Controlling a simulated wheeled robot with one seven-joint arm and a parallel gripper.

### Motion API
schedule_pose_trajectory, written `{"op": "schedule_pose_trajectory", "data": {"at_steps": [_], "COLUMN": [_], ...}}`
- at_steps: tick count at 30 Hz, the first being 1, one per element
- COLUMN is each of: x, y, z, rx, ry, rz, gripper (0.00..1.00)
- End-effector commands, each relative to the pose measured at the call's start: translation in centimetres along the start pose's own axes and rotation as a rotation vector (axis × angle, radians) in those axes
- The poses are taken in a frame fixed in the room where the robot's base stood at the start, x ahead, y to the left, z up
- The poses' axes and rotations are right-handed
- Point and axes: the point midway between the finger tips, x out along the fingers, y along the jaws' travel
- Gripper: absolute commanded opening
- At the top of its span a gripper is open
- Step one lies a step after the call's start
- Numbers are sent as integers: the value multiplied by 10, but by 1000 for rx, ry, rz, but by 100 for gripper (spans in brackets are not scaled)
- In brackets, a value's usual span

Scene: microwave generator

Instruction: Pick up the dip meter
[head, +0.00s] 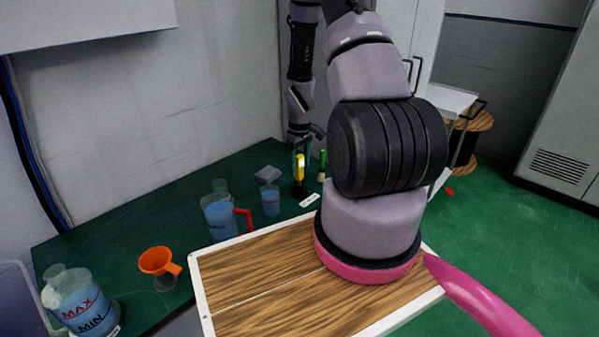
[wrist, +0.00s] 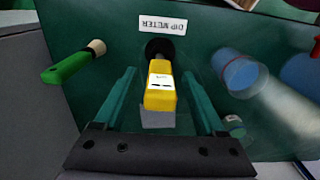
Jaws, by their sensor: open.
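The dip meter (wrist: 161,88) is a yellow device with a white face, standing in a dark round holder on the green table. In the wrist view a white label reading "DIP METER" lies just beyond it. My gripper (wrist: 160,95) is open, with one teal finger on each side of the dip meter and visible space on both sides. In the head view the dip meter (head: 300,168) stands near the far end of the table, and my gripper (head: 301,150) is over it, partly hidden by my arm.
A beaker with blue liquid (wrist: 240,74) stands to the right. In the head view, a jug (head: 220,217), an orange funnel (head: 157,262) and a MAX/MIN container (head: 80,302) are farther left along the table.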

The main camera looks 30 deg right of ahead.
Motion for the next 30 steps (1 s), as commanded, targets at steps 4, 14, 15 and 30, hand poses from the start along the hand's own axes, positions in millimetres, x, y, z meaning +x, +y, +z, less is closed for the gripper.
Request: {"op": "schedule_pose_trajectory", "data": {"at_steps": [4, 14, 15, 30], "x": [0, -1, -1, -39], "y": [0, 0, 0, 1], "z": [0, 0, 0, -1], "rx": [0, 0, 0, 1], "ry": [0, 0, 0, 3], "rz": [0, 0, 0, 2], "gripper": [72, 0, 0, 0]}}
